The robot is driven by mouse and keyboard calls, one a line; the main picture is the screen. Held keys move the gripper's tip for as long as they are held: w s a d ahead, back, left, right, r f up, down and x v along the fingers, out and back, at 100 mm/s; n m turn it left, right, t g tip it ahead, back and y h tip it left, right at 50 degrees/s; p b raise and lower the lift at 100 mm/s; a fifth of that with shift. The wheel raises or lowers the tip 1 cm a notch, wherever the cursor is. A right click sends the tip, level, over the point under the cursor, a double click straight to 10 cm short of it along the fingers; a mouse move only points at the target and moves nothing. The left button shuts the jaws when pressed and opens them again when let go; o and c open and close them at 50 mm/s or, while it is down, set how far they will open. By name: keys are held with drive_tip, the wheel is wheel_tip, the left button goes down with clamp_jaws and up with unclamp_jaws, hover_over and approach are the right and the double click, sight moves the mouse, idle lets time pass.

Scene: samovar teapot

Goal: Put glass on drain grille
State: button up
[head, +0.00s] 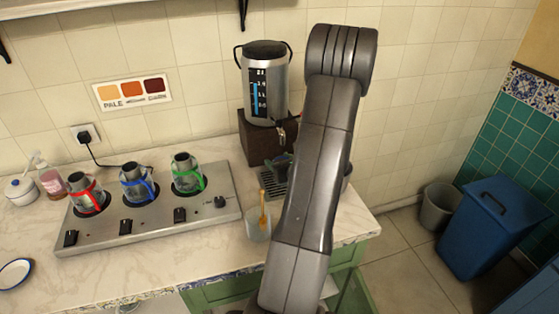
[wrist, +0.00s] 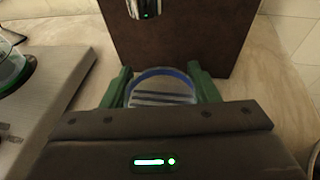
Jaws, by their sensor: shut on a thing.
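A clear glass with a blue rim (wrist: 163,71) is between the green fingers of my gripper (wrist: 163,84), which is shut on it. The dark slats of the drain grille (head: 271,187) show through the glass in the wrist view. In the head view the grille lies on the counter in front of the brown block, partly hidden by my arm. My gripper (head: 279,167) is over the grille there, and the held glass is hard to make out. I cannot tell whether the glass touches the grille.
The samovar (head: 265,85) stands on a brown block (head: 256,140), with its tap (head: 281,133) above the grille. A steel hotplate (head: 150,215) with several teapots is at left. A container with a wooden-handled tool (head: 258,226) stands near the counter's front edge.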

drive_tip(key=shift+f, duration=0.15)
drive_tip(key=o, duration=1)
drive_tip(key=shift+r, duration=0.3)
drive_tip(key=b+v, duration=0.1)
drive_tip(key=v, duration=1.1)
drive_tip(key=shift+d+f, duration=0.1)
